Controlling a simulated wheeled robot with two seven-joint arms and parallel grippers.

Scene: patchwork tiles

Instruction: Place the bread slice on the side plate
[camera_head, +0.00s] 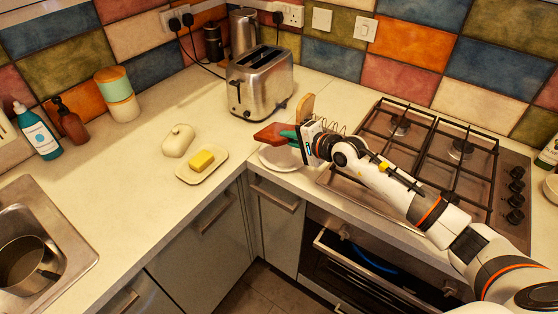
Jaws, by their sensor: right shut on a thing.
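My right gripper (291,135) reaches in from the right, over the counter between the toaster and the hob. It is shut on a flat reddish-brown piece, which I take to be the bread slice (269,134). The slice sticks out to the left of the fingers, partly hidden by them. The white side plate (274,160) lies on the counter below the gripper, partly covered by it. The slice appears above the plate's back left side; the exact height gap cannot be told. My left gripper is not in view.
A toaster (259,85) stands behind the gripper. A wire rack (334,127) and a tan upright piece (306,107) are close behind it. The hob (450,165) is at right. A butter dish (203,166) with its lid (178,140) beside it is at left.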

